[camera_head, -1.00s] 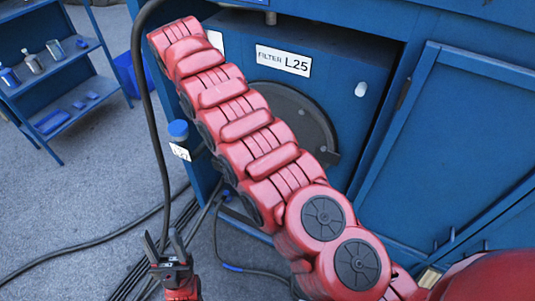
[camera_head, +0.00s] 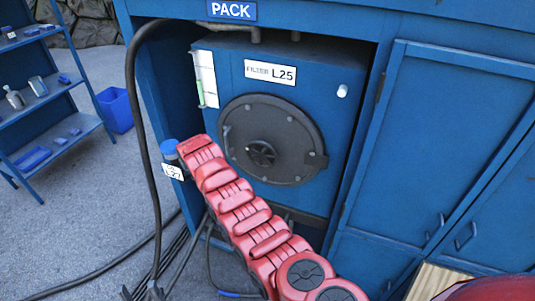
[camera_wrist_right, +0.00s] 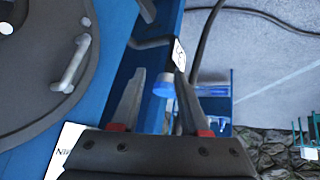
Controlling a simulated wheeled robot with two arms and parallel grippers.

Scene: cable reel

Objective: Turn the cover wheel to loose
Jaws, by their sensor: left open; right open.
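The cover wheel (camera_head: 260,153) is a small dark spoked handwheel at the middle of a round dark grey cover (camera_head: 285,118). The cover is on the blue filter box, under the label "FILTER L25" (camera_head: 270,72). Part of a round cover (camera_wrist_right: 38,105) with a bar handle (camera_wrist_right: 72,65) fills the left of the right wrist view. My right gripper (camera_wrist_right: 159,74) is open and empty, to the side of that cover; the head view does not show it. My left gripper (camera_head: 140,291) shows only by its fingertips at the bottom edge, open, well below the wheel.
A black hose (camera_head: 134,90) runs down the cabinet's left side. A closed blue door (camera_head: 440,150) is at right, a shelf (camera_head: 60,147) at left.

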